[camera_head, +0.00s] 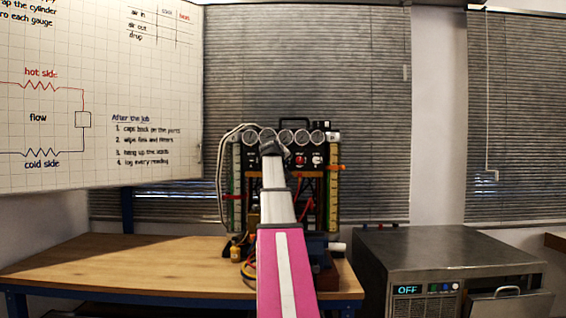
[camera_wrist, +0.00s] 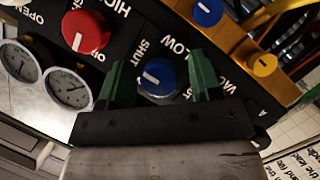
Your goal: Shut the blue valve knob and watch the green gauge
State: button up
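A blue knob (camera_wrist: 158,77) with a white pointer mark sits on the black panel, near the words SHUT and LOW. My gripper (camera_wrist: 160,80) has its two green fingers apart on either side of this knob, with visible gaps to it. In the head view my gripper (camera_head: 272,148) is at the panel under the dials and hides part of it. Two white-faced gauges (camera_wrist: 68,88) and (camera_wrist: 18,62) show in the wrist view. A row of several dials (camera_head: 287,137) tops the rig. I cannot tell which gauge is the green one.
A red knob (camera_wrist: 85,30) is beside the blue one. A second blue knob (camera_wrist: 207,12) and a yellow knob (camera_wrist: 262,65) sit on a yellow-orange strip. The rig stands on a wooden bench (camera_head: 130,265), clear at left. A metal unit reading OFF (camera_head: 440,255) stands at right.

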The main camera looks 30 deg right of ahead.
jog(key=v, duration=1)
jog(key=shift+s+a, duration=0.25)
jog(key=shift+a, duration=0.05)
jog(key=shift+a+r, duration=0.1)
dwell(0.3)
